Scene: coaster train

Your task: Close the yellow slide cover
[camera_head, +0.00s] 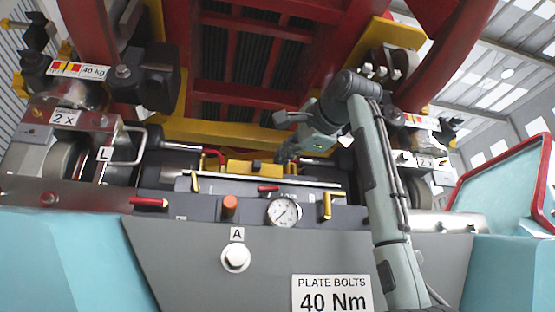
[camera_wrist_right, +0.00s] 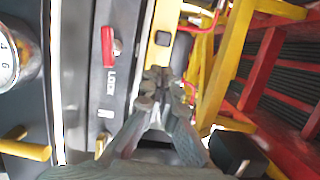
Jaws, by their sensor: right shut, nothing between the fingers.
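The yellow slide cover (camera_head: 243,167) lies in the recess behind the front panel, in the middle of the head view. It also shows in the right wrist view as a yellow strip (camera_wrist_right: 160,45) just past my fingertips. My right gripper (camera_head: 284,152) reaches in from the right at the cover's right end. In the right wrist view its fingers (camera_wrist_right: 158,82) are together with nothing between them, their tips at the cover's near end. I cannot tell whether they touch it. The fingers hide part of the cover. My left gripper is in neither view.
A red lock handle (camera_wrist_right: 108,48) sits beside the cover. The front panel carries a pressure gauge (camera_head: 284,211), an orange knob (camera_head: 230,206) and a yellow handle (camera_head: 327,206). Red and yellow train framework (camera_head: 250,45) hangs above. A red-rimmed teal tray (camera_head: 503,185) stands at right.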

